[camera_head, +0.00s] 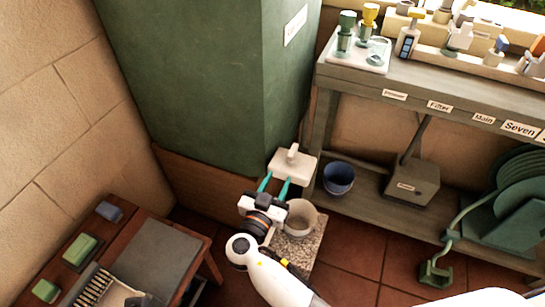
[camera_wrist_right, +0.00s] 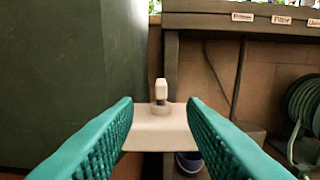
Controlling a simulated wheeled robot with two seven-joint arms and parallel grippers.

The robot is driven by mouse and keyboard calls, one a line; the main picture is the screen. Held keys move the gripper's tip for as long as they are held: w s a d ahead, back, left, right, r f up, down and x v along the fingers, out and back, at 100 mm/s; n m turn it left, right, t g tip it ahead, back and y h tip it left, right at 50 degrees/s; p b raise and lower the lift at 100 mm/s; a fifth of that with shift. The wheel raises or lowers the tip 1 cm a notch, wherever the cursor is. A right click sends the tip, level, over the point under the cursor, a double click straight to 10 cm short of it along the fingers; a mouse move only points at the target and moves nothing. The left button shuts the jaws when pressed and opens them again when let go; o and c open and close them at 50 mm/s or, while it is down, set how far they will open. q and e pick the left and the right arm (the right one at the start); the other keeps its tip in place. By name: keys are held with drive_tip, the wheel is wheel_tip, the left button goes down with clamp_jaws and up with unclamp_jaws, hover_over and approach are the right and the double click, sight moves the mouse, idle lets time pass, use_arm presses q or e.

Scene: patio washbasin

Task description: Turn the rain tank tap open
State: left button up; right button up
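The dark green rain tank (camera_head: 205,70) stands at the back, left of centre. Its tap is a pale block with a small upright handle (camera_head: 292,152) at the tank's lower right. In the right wrist view the tap handle (camera_wrist_right: 161,91) stands upright above the pale block (camera_wrist_right: 158,132), centred in the gap between the fingers. My right gripper (camera_head: 276,182) is open, its teal fingers pointing at the tap from the front. Nothing is held between them. Whether the fingertips touch the block is unclear. My left gripper is not in view.
A light bucket (camera_head: 300,218) stands on a speckled block (camera_head: 298,250) below the tap, close to my right wrist. A blue pot (camera_head: 338,177) sits on the shelf to the right. A bench (camera_head: 430,85) stands right of the tank, and a wooden table (camera_head: 150,235) at left.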

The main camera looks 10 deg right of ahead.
sight(290, 158)
drive_tip(key=x, duration=1.2)
drive_tip(key=shift+d, duration=0.1)
clamp_jaws()
